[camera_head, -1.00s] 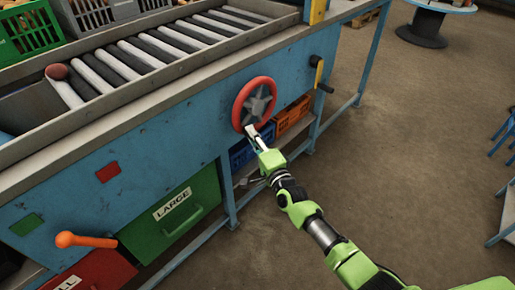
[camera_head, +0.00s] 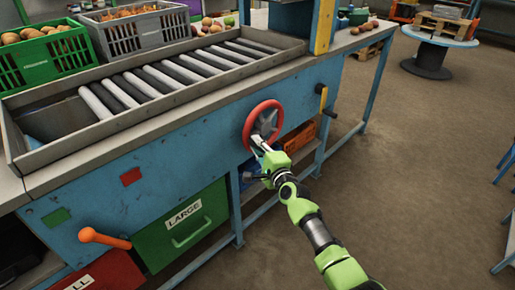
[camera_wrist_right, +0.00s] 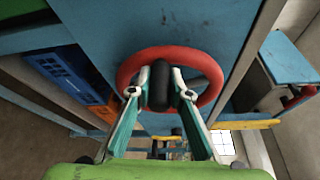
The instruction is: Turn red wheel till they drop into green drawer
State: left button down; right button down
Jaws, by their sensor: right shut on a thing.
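The red wheel (camera_head: 262,103) with a grey star-shaped hub is on the front of the blue sorting machine; its rim (camera_wrist_right: 128,70) also shows in the right wrist view. My right gripper (camera_head: 258,145) is at the lower rim. In the wrist view its fingers (camera_wrist_right: 160,88) close from both sides on a black knob (camera_wrist_right: 159,74) in front of the rim. The green drawer (camera_head: 208,207), labelled LARGE, is below and left of the wheel and looks shut. The roller bed (camera_head: 160,78) on top looks empty of produce. My left gripper is not in view.
A red drawer (camera_head: 120,272) and an orange lever (camera_head: 105,238) are at the lower left. A yellow-and-black handle (camera_head: 323,98) is right of the wheel. Green (camera_head: 45,68) and grey (camera_head: 140,32) crates of produce stand behind the rollers. Floor at right is open.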

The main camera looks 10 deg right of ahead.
jog(key=shift+w+d+r, duration=0.15)
jog(key=shift+r, duration=0.3)
jog(key=c, duration=2.1)
grip_release()
jog(key=shift+c, duration=0.2)
jog(key=shift+o, duration=1.3)
jog(key=shift+f, duration=0.15)
jog(key=shift+f, duration=0.1)
jog(key=shift+s, duration=0.35)
jog(key=v, duration=1.1)
jog(key=shift+s, duration=0.25)
jog(key=shift+d, duration=0.15)
